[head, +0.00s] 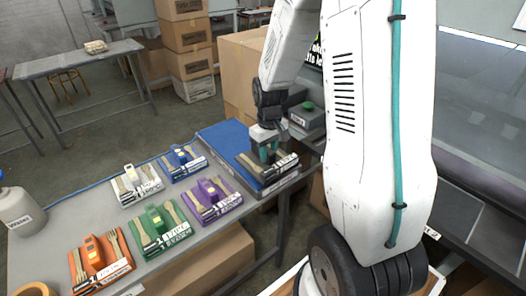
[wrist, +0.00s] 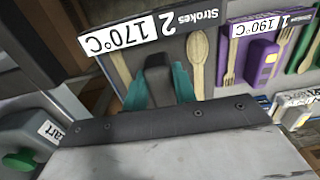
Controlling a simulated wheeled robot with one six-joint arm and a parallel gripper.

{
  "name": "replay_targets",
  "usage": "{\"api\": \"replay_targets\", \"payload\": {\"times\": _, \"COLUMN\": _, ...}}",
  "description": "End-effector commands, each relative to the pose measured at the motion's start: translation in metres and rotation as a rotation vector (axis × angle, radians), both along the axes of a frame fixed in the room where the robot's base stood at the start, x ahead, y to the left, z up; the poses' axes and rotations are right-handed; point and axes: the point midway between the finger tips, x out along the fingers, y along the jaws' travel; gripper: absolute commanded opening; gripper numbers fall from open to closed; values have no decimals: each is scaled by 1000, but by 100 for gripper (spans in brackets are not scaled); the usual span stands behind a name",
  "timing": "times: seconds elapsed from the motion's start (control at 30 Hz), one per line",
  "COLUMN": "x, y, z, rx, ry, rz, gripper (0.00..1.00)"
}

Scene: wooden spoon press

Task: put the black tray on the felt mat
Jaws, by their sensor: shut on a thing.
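My gripper (head: 265,152) has teal fingers and is shut on the dark block of the black tray (head: 283,166). In the wrist view the fingers (wrist: 160,88) grip this block, and the tray (wrist: 178,55) carries wooden utensils and a label reading 2 Strokes 170°C. The blue felt mat (head: 222,137) lies at the far right end of the table. The tray is at the mat's near right part; I cannot tell whether it touches the mat. My arm hides part of that area.
White (head: 138,187), blue (head: 183,163), purple (head: 212,203), green (head: 162,232) and orange (head: 100,264) trays stand left of the mat. A grey box with a green button (head: 307,106) is just beyond it. A jug (head: 20,212) stands at the far left.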

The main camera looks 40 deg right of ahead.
Motion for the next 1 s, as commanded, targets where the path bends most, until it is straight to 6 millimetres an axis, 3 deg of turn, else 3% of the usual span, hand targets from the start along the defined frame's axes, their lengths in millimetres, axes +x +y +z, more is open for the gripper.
{"api": "replay_targets", "payload": {"times": 0.13, "x": 30, "y": -10, "z": -3, "rx": 0, "ry": 0, "rz": 1, "gripper": 0}}
{"api": "replay_targets", "payload": {"times": 0.43, "x": 53, "y": -19, "z": -6, "rx": 0, "ry": 0, "rz": 0, "gripper": 0}}
{"api": "replay_targets", "payload": {"times": 0.63, "x": 52, "y": -19, "z": -37, "rx": 0, "ry": 2, "rz": 0, "gripper": 0}}
{"api": "replay_targets", "payload": {"times": 1.0, "x": 52, "y": -19, "z": -42, "rx": -1, "ry": -1, "rz": -1, "gripper": 0}}
